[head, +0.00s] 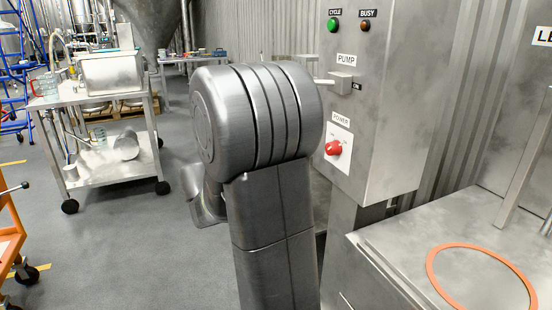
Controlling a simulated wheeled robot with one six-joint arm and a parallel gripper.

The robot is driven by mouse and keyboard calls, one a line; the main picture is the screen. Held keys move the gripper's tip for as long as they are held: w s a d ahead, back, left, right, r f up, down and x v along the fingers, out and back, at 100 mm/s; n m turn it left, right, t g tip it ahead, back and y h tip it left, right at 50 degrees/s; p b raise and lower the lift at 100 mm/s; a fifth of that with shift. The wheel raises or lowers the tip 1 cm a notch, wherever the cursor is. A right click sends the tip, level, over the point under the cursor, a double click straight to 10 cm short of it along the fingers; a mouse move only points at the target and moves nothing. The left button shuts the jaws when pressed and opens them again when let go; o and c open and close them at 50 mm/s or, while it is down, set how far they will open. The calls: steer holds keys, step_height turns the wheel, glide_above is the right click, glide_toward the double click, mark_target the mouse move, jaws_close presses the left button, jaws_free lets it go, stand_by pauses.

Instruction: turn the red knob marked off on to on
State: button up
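The red knob (333,147) sits on a white plate (344,138) low on the front of the grey control cabinet (400,90). A label reading POWER (341,119) is just above it. The small off and on marks and the knob's exact setting are too small to read. My large grey arm fills the middle of the head view, just left of the knob, and appears apart from it. My gripper is not visible; the arm may hide it.
Above the knob are a PUMP switch (342,83), a green CYCLE lamp (334,25) and a dark BUSY lamp (365,26). A steel worktop with an orange ring (436,279) is at lower right. A steel cart (50,100) stands left; open floor (120,240) lies between.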

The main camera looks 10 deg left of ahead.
mark_target(328, 150)
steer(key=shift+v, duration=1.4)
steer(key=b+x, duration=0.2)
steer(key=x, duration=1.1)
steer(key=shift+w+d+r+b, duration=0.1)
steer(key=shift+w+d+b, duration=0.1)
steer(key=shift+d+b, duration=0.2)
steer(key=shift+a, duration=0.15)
